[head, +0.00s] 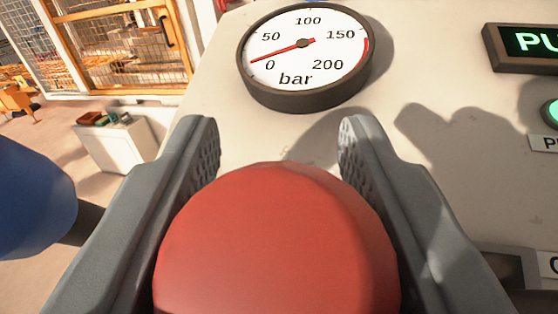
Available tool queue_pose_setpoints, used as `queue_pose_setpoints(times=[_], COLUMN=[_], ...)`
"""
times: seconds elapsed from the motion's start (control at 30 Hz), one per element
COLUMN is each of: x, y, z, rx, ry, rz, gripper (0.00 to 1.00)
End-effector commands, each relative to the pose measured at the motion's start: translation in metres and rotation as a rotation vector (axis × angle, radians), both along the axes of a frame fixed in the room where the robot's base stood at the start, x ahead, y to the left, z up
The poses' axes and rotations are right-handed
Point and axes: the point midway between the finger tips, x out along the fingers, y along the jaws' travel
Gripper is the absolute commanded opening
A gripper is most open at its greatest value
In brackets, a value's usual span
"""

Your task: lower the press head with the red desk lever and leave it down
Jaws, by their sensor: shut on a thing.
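A large red rounded knob (275,245), which looks like the top of the red desk lever, fills the bottom middle of the head view. My gripper (278,150) is shut on it, with one grey finger on its left side and one on its right. The fingertips reach past the knob towards the gauge. The lever's shaft and base are hidden below the knob. The press head is not in view.
A round gauge (306,78) marked in bar stands on the pale desk (440,230), its needle between 0 and 50. A dark display (525,45) with green letters is at the right edge. A blue rounded thing (30,200) is at the left, and an orange fence (125,40) stands behind.

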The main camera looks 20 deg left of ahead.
Motion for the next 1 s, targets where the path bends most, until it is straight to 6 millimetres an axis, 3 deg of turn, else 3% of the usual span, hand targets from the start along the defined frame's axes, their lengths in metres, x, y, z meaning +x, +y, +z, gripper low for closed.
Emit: queue_pose_setpoints(times=[0.17,0.53,1.0], x=[-0.005,-0.042,-0.049], y=[0.0,0.0,0.0], z=[-0.001,-0.019,-0.022], rx=[0.001,0.001,0.001], ry=[-0.001,-0.001,-0.004], rz=[0.0,0.001,0.001], gripper=[0.0,0.0,0.0])
